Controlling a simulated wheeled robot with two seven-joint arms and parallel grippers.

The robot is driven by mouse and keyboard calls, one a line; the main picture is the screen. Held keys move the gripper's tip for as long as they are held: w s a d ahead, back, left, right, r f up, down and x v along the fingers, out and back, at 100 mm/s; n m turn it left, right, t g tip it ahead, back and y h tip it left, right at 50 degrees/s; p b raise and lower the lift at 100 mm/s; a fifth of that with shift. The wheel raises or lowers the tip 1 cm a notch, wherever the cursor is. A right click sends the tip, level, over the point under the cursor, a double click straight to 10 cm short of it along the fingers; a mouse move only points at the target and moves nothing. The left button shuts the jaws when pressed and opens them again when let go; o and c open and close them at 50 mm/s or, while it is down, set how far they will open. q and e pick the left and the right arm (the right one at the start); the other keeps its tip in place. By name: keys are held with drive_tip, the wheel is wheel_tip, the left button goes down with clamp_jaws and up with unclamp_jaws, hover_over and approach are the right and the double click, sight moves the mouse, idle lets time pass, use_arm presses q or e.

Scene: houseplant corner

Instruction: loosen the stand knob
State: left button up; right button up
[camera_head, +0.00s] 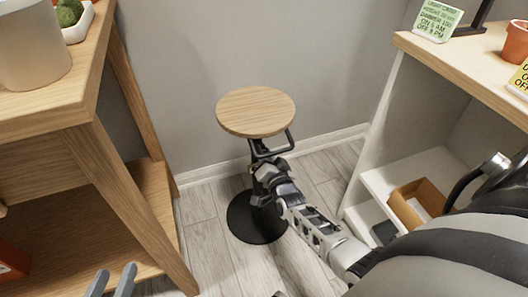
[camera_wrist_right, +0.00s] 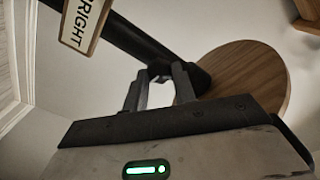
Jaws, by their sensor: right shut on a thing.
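The stand has a round wooden top (camera_head: 256,111), a dark column and a round black base (camera_head: 243,222) on the floor. In the right wrist view its dark column (camera_wrist_right: 130,38) runs slanting to the wooden top (camera_wrist_right: 245,75). My right gripper (camera_head: 266,178) is at the column below the top. In the right wrist view my right gripper (camera_wrist_right: 160,76) has its fingertips on either side of a small dark part at the column, the stand knob, which is mostly hidden. My left gripper (camera_head: 111,280) is low at the left, empty, its two fingers apart, away from the stand.
A wooden table (camera_head: 60,118) with a pot and a small plant stands at left. A shelf unit (camera_head: 440,62) at right carries a green card, an orange pot and a yellow card. A cardboard box (camera_head: 416,200) sits lower. A label (camera_wrist_right: 85,22) reading "RIGHT" shows by the column.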

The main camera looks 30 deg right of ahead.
use_arm(q)
drive_tip(key=shift+f, duration=0.15)
use_arm(e)
drive_tip(key=shift+n, duration=1.1)
use_arm(q)
drive_tip(key=shift+f, duration=0.15)
drive_tip(key=shift+a, duration=0.1)
use_arm(e)
drive_tip(key=o, duration=1)
use_arm(q)
drive_tip(key=shift+r, duration=0.3)
